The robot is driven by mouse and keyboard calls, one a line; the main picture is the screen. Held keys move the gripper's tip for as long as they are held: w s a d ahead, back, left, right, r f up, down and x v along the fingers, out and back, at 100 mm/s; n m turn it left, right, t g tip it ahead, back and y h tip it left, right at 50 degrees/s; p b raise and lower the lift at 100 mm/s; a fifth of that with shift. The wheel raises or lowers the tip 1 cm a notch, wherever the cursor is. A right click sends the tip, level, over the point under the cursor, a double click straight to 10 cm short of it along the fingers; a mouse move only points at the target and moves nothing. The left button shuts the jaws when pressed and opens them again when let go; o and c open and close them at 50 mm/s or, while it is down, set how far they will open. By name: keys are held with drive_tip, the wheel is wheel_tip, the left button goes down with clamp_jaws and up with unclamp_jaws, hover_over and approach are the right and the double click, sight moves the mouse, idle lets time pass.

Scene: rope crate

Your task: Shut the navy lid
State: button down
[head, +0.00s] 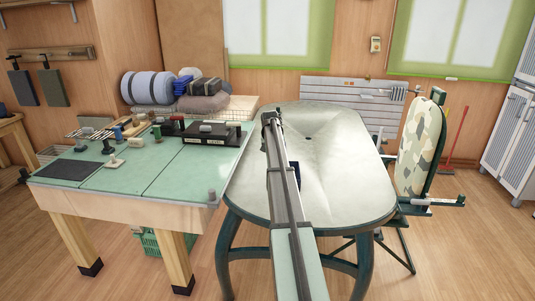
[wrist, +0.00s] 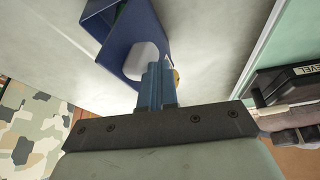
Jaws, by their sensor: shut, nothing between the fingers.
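A navy box-like thing (wrist: 106,48) with raised walls shows at the top of the wrist view, on the pale oval table. A pale rounded thing (wrist: 147,58) shows inside or behind it. I cannot tell the navy lid apart from the box walls. My gripper (wrist: 158,68) is shut and empty, its blue fingers overlapping the right side of the navy thing; I cannot tell if they touch. In the head view only a small navy patch (head: 268,179) shows beside my arm, which hides the rest. My fingers cannot be made out there.
The pale oval table (head: 345,175) is mostly bare right of my arm. A green-topped workbench (head: 150,180) with tools and a black level case (head: 205,132) stands at left. A camouflage-covered board (head: 422,135) stands upright at right. A yellow bit (wrist: 177,75) shows beside my fingers.

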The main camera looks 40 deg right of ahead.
drive_tip(key=s+d+f+m+t+y, duration=0.2)
drive_tip(key=s+d+f+t+y, duration=0.4)
drive_tip(key=d, duration=0.4)
drive_tip(key=shift+s+d+f+m+t+y, duration=0.2)
drive_tip(key=shift+s+f+m+t+y, duration=0.15)
drive_tip(key=shift+s+t+y, duration=0.7)
drive_tip(key=shift+s, duration=0.15)
drive_tip(key=w+r+v, duration=0.1)
drive_tip(key=r+v, duration=0.1)
drive_tip(key=v, duration=1)
drive_tip(key=shift+w, duration=0.2)
drive_tip(key=shift+r, duration=0.1)
